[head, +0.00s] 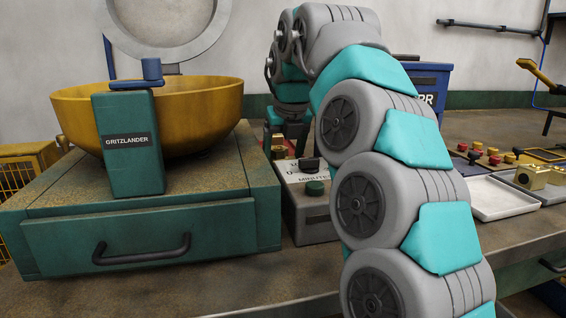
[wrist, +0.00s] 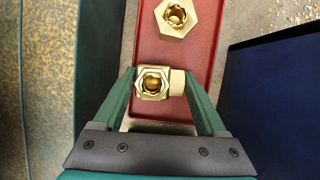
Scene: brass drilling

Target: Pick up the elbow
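In the wrist view a brass elbow (wrist: 153,83) has a six-sided open end facing the camera and a short paler stub pointing right. My gripper (wrist: 160,76) has its two green fingers on either side of it, the left finger by the hex end and the right finger by the stub. Both fingertips look very close to the elbow or touching it; I cannot tell whether they press on it. The elbow appears over a red tray (wrist: 146,45); whether it rests on it is unclear. In the head view my arm hides the gripper and elbow.
Another brass hex fitting (wrist: 176,18) lies farther up the red tray. A dark blue bin (wrist: 275,95) stands close on the right, a green-edged box on the left. In the head view a yellow bowl (head: 190,115) sits on a green cabinet, and a white tray (head: 495,198) lies right.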

